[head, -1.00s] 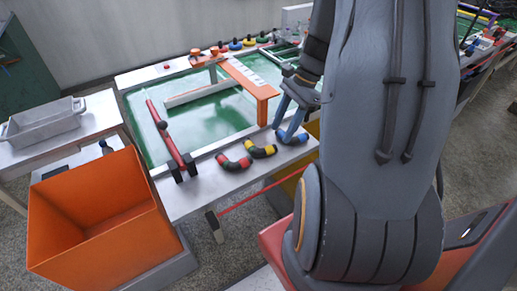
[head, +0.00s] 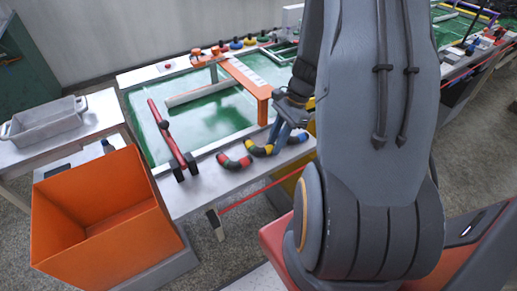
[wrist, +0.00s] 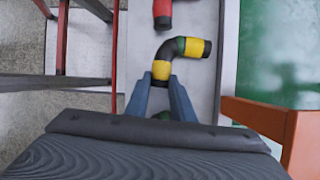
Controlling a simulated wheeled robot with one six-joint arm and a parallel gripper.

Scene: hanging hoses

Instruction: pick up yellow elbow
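The yellow elbow (wrist: 195,47), with yellow bands and dark and green parts, lies on the light-grey table edge. In the head view the yellow elbow (head: 258,150) sits between the red elbow (head: 234,162) and the blue elbow (head: 297,137). My gripper (wrist: 160,82) is open, its two blue fingers apart. In the wrist view the tips are at the near end of the yellow elbow, one on each side of it. I cannot tell whether they touch it. In the head view my gripper (head: 277,149) is right beside the yellow elbow, partly covering it.
The red elbow (wrist: 162,11) lies just beyond the yellow one. An orange bracket (head: 257,90) stands on the green board to the side. A red bar with black ends (head: 172,138) is on the table's left. An orange bin (head: 95,215) stands at lower left.

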